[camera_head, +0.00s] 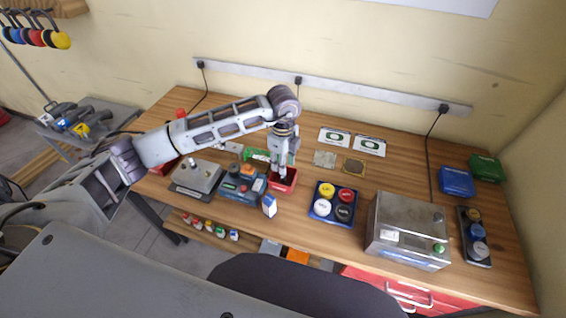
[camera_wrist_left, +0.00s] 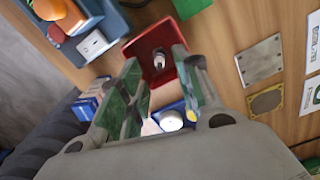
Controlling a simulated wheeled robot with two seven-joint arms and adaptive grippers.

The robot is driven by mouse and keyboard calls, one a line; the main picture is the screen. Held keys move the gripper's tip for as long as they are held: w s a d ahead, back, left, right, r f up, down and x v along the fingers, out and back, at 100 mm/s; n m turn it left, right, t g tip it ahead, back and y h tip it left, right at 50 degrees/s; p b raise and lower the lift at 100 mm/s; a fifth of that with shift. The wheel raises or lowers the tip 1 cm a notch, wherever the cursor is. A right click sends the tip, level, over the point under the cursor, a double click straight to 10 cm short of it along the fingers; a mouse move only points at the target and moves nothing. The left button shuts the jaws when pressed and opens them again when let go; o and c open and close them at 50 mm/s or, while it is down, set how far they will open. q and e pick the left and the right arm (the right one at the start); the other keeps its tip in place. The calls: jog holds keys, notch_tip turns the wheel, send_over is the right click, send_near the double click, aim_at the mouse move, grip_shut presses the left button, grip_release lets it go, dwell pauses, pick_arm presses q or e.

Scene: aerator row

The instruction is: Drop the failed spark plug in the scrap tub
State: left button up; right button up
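The red scrap tub (camera_head: 288,184) stands on the workbench near its front edge, left of the middle. My left gripper (camera_head: 281,172) points down just above it. In the left wrist view, the tub (camera_wrist_left: 178,88) shows beyond the two spread fingers. A spark plug (camera_wrist_left: 160,60), pale with a metallic end, appears inside the tub, apart from both fingers. The gripper is open and holds nothing. The spark plug cannot be made out in the head view, where the gripper covers part of the tub. My right gripper is not in view.
Left of the tub are a blue box (camera_head: 236,193) with coloured parts and a grey metal box (camera_head: 196,178). A small blue-white carton (camera_head: 269,206) stands in front. A blue tray of round caps (camera_head: 318,217) and a large metal unit (camera_head: 400,240) stand right.

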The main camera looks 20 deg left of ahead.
pick_arm(q)
notch_tip(320, 180, up, 6)
jog(key=p, duration=0.3)
dwell(0.8)
